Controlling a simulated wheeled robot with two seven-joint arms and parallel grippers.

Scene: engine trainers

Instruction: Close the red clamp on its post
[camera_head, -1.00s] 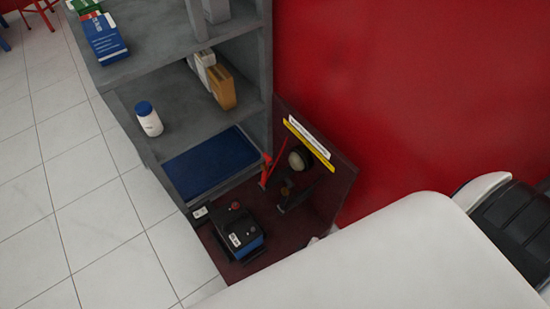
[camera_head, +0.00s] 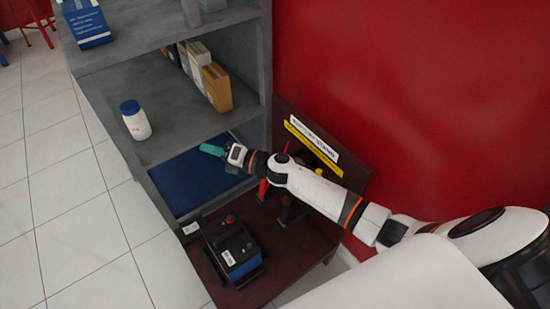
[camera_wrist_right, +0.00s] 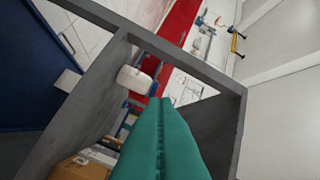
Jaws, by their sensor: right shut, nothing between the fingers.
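The black and blue battery (camera_head: 238,257) stands on the dark red base of the stand, with a red-capped post (camera_head: 230,219) on its top. A red piece (camera_head: 263,189), which looks like the red clamp, shows at the stand beside my right forearm; the arm partly hides it, and I cannot tell its jaw state. My right gripper (camera_head: 212,150) has teal fingers, shut and empty, above the blue mat and up from the battery in the head view. The shut fingers also fill the lower middle of the right wrist view (camera_wrist_right: 161,102). My left gripper is not in view.
A grey shelf (camera_head: 150,70) stands at left, with a white bottle (camera_head: 137,120) and boxes (camera_head: 216,88) near my right gripper. The blue mat (camera_head: 186,180) lies on its low level. A labelled panel (camera_head: 345,180) stands behind my arm, before a red wall (camera_head: 400,80).

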